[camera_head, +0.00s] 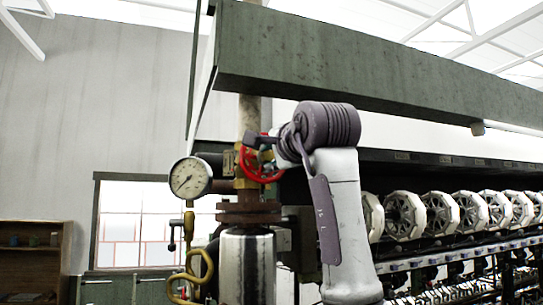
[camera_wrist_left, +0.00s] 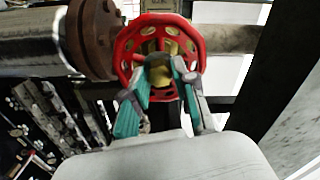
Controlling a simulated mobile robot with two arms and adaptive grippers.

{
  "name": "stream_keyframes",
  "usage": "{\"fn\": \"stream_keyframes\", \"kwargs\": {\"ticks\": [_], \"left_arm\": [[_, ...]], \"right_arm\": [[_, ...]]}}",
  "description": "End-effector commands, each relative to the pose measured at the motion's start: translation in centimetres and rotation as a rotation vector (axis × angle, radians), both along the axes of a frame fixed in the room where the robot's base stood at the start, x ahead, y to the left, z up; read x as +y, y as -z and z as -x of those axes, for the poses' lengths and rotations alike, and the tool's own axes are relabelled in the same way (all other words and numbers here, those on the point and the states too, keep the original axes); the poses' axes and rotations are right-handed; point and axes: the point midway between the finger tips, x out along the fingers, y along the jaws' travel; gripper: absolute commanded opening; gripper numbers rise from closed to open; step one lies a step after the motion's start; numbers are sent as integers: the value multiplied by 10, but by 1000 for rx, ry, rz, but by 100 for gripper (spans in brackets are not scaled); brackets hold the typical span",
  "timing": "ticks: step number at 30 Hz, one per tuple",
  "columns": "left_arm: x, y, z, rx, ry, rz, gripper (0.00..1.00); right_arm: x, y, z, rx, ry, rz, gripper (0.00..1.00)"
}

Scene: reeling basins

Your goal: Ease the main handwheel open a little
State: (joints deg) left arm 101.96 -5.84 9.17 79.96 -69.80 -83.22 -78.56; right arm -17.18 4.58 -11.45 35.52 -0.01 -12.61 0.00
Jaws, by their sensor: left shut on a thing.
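The main handwheel is a red spoked wheel (camera_head: 251,172) on a brass valve on the vertical pipe, left of centre in the head view. In the left wrist view its red rim (camera_wrist_left: 124,52) faces me, with a brass part at its middle. My left gripper (camera_head: 262,142) reaches the wheel from the right and hides part of it. In the left wrist view the teal fingers of my left gripper (camera_wrist_left: 160,76) are shut on the wheel, one on each side of its lower middle. My right gripper is not in view.
A round pressure gauge (camera_head: 190,178) sits left of the valve. Below are a rusty flange (camera_head: 248,212) and a shiny metal cylinder (camera_head: 246,262). A green beam (camera_head: 370,65) runs overhead. A row of white reels (camera_head: 440,212) stands to the right.

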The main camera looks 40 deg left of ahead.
Motion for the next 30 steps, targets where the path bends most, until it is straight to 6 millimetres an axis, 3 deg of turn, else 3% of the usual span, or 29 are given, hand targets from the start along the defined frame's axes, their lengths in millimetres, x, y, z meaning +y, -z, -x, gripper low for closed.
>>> {"fn": "stream_keyframes", "kwargs": {"ticks": [21, 30], "left_arm": [[0, 5, -1, -992, -5, 527, 0], [1, 5, -1, -1065, -4, 565, 0]], "right_arm": [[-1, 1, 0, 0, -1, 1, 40], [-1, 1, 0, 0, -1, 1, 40]]}}
